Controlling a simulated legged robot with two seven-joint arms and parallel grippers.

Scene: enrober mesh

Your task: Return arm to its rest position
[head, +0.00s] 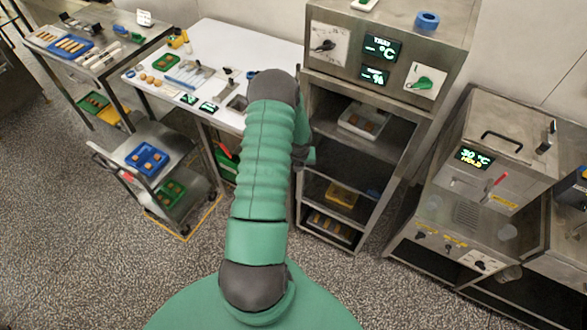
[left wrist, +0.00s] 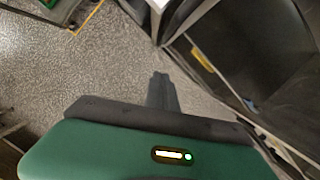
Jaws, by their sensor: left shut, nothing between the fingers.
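A green sleeved arm of mine (head: 265,165) reaches up from the bottom middle of the head view, with dark grey joints at both ends. Its far end is in front of the white worktable, beside the oven rack. No gripper fingers show clearly in the head view. In the left wrist view my left gripper (left wrist: 160,88) is shut and empty, its dark fingers together over the speckled floor. The green wrist housing with a lit indicator fills the bottom of that view. My right gripper is in neither view.
The white worktable (head: 225,45) holds small trays and tools. Right of my arm stands a steel oven rack (head: 308,90) with shelves. A steel machine (head: 515,115) reading 30 °C is further right. A cart (head: 130,158) with blue and green trays stands left. Floor at lower left is clear.

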